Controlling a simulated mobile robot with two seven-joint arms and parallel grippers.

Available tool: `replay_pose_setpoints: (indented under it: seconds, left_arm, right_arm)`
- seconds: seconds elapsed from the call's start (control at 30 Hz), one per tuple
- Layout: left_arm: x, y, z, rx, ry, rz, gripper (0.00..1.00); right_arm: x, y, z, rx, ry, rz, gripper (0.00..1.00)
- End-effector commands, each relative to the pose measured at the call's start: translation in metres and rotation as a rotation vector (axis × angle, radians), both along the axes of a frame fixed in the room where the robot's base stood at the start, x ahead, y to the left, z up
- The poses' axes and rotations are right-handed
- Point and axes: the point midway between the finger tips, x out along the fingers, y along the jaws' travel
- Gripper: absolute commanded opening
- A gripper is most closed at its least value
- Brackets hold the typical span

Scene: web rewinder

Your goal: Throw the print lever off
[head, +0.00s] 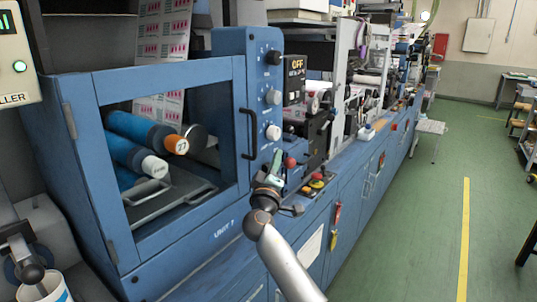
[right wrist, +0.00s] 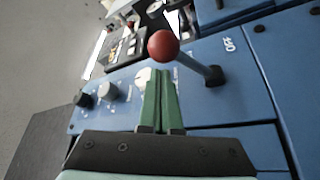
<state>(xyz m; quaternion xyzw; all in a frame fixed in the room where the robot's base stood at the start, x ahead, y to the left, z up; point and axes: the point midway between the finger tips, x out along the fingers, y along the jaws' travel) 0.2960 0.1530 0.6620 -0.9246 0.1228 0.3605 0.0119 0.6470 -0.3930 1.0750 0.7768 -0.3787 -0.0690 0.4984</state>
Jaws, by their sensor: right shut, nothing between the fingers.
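The print lever (right wrist: 190,60) has a red ball knob on a grey shaft, rising from a blue panel in the right wrist view. Its ball lies to the left of its base, and the word OFF is printed to the right of the base. In the head view a red ball (head: 290,162) shows just beyond my right gripper (head: 272,178). In the right wrist view my right gripper (right wrist: 158,74) is shut and empty, its green fingers together just below the ball. I cannot tell whether they touch the lever. My left gripper is not in view.
A black display reading OFF (head: 297,66) sits above the panel. A blue-framed window (head: 165,70) with rollers behind it is to the left. Grey knobs (right wrist: 107,92) are left of the fingers. The green floor (head: 420,220) to the right is open.

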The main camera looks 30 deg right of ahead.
Motion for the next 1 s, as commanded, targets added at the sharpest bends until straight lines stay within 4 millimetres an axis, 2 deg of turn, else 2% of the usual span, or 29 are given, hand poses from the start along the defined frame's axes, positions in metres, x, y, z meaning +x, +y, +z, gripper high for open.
replay_pose_setpoints:
  seconds: [0.17,0.57,0.9,1.0]
  left_arm:
    - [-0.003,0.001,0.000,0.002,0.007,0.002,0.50]
    - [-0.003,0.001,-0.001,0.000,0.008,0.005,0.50]
    - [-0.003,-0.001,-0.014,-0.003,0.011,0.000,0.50]
    - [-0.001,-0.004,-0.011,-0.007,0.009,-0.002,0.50]
  right_arm:
    - [-0.007,-0.004,-0.005,-0.001,0.000,0.001,0.00]
    - [-0.007,-0.004,-0.006,0.000,-0.001,0.000,0.00]
    - [-0.008,-0.005,-0.011,0.013,-0.029,-0.001,0.00]
    - [-0.008,-0.005,-0.009,0.015,-0.036,-0.001,0.00]
